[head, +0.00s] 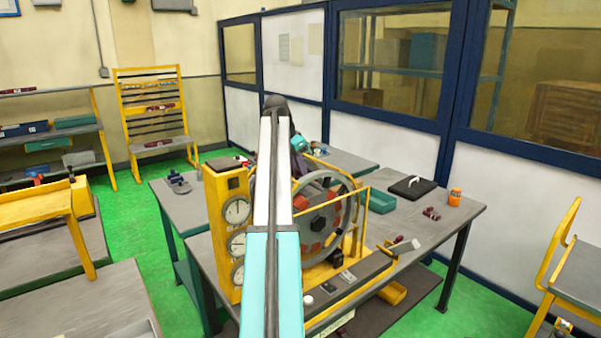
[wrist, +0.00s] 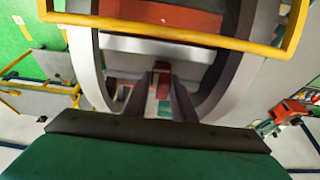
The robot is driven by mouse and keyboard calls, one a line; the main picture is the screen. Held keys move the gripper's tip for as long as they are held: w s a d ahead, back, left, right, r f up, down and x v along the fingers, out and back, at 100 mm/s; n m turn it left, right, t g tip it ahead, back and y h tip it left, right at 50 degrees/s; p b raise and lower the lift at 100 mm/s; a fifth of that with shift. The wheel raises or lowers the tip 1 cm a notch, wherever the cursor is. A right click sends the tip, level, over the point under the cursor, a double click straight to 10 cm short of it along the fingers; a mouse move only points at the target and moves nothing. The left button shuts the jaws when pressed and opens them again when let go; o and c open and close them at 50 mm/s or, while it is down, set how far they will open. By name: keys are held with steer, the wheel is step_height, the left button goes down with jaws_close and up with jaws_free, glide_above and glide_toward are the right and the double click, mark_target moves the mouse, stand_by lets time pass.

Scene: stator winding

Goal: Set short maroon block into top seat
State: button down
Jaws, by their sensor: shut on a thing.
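The grey stator ring (head: 352,192) stands upright in a yellow frame on the workbench, with several red-orange blocks around its inside. It also fills the upper wrist view (wrist: 220,75). My gripper (wrist: 162,88) is shut on a small maroon block (wrist: 162,67), which shows between the fingertips. The fingers reach inside the ring, near a pale grey surface. I cannot tell whether the block touches it or is in the top seat. In the head view my arm hides the gripper and the held block.
A yellow bar (wrist: 190,36) crosses close in front of the ring. Yellow gauges panel (head: 215,190) stands left of it. A teal bin (head: 381,201), black case (head: 413,187), orange bottle (head: 455,197) and maroon pieces (head: 432,213) lie on the bench at right.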

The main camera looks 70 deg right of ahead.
steer(key=shift+f, duration=0.25)
steer(key=c, duration=1.4)
jaws_free()
steer(key=shift+r, duration=0.1)
steer(key=shift+b+v, duration=0.55)
steer(key=shift+v, duration=0.45)
steer(key=b+v, duration=0.2)
steer(key=v, duration=0.9)
steer(key=shift+a+r, duration=0.15)
steer(key=shift+r, duration=0.15)
steer(key=shift+w, duration=0.1)
